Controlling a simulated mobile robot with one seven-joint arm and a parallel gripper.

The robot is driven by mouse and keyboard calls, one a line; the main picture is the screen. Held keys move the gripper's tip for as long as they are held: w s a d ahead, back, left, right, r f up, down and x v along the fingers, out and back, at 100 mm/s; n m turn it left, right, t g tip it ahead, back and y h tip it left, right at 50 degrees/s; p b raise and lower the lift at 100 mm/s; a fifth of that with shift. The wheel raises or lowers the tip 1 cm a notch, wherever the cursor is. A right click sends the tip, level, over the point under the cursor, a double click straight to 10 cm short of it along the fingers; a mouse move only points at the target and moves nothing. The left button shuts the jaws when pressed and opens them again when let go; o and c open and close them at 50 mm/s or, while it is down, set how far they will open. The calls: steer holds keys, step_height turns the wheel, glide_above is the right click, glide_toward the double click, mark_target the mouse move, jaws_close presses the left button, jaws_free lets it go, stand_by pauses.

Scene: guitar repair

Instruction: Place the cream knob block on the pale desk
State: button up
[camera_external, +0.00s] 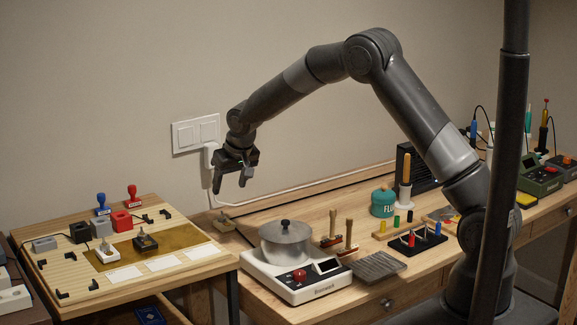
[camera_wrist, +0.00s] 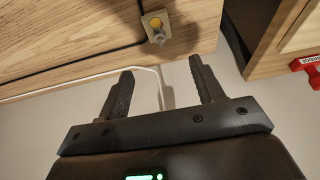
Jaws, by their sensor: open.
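A small cream knob block (camera_external: 225,222) sits on the left end of the wooden workbench, near its edge. In the wrist view the cream knob block (camera_wrist: 154,27) shows a square cream body, a yellow round part and a grey knob, just beyond my fingertips. My gripper (camera_external: 231,182) hangs in the air above the block, fingers down, open and empty. Both fingers show apart in the wrist view (camera_wrist: 161,66), with nothing between them. The pale desk (camera_external: 190,265) stands at the left, separate from the workbench.
The pale desk holds a white knob block (camera_external: 106,253), a dark knob block (camera_external: 145,243), red and blue stamps, several small blocks and white cards (camera_external: 166,264). A scale with a metal pot (camera_external: 286,243) stands right of the cream block. A white cable (camera_external: 262,203) runs along the wall.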

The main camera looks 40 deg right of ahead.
steer(key=s+d+r, duration=0.6)
steer(key=s+r, duration=0.3)
steer(key=r, duration=0.1)
steer(key=s+d+r, duration=0.6)
steer(key=s+r, duration=0.3)
steer(key=r, duration=0.1)
steer(key=s+d, duration=0.3)
steer(key=s, duration=1)
steer(key=s+d+r+t, duration=0.1)
steer(key=s+d, duration=0.3)
steer(key=s, duration=1)
steer(key=shift+r, duration=0.15)
